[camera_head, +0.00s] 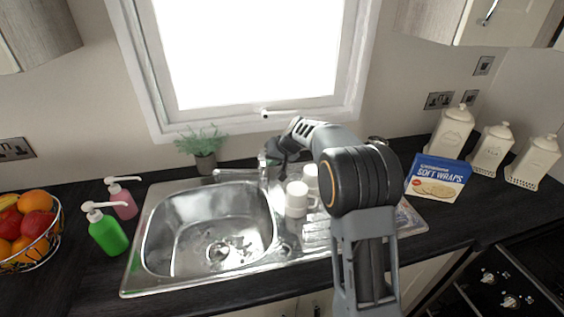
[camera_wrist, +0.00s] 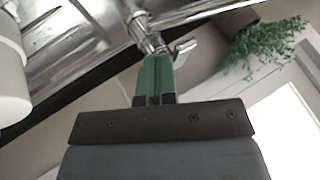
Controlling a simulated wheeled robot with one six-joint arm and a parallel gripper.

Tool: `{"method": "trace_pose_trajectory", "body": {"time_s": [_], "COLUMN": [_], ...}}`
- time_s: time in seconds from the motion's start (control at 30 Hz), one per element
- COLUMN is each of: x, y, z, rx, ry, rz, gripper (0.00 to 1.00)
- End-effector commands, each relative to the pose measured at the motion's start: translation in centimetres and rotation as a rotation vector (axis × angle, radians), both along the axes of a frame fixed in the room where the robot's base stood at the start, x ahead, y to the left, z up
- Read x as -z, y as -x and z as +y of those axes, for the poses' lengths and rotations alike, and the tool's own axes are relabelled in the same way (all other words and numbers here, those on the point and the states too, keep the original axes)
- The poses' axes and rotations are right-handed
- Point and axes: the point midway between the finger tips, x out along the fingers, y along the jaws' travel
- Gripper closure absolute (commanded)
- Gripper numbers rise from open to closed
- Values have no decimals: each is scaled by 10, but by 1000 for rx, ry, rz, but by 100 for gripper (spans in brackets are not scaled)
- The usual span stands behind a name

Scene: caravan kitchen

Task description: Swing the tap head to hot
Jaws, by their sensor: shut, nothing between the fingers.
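The chrome tap (camera_head: 263,172) stands at the back edge of the sink, with its spout reaching left over the bowl. In the wrist view the tap (camera_wrist: 143,28) shows with a small lever (camera_wrist: 183,47) sticking out to the right. My gripper (camera_wrist: 156,60) is shut, its green fingers together and empty. The fingertips are at the tap beside the lever; I cannot tell whether they touch. In the head view my gripper (camera_head: 272,158) is small and dark at the top of the tap, partly hidden by my arm. Hot or cold marks cannot be made out.
White mugs (camera_head: 297,198) stand right of the tap, close to my arm. A potted plant (camera_head: 204,148) stands behind the sink (camera_head: 150,225). Soap bottles (camera_head: 107,232) and a fruit basket (camera_head: 55,235) are left. A soft wraps box (camera_head: 437,178) and canisters (camera_head: 490,150) are right.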

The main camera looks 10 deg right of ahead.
Motion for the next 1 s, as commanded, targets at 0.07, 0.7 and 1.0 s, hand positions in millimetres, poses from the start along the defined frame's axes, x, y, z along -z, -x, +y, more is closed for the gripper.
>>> {"method": "trace_pose_trajectory", "body": {"time_s": [0.07, 0.7, 1.0], "x": [0, -1, 0], "y": [2, 0, -1], "z": [8, 41, 46], "rx": [65, 323, 322], "ry": [1, 0, 1], "rz": [-1, 1, 2], "gripper": [100, 100, 100]}}
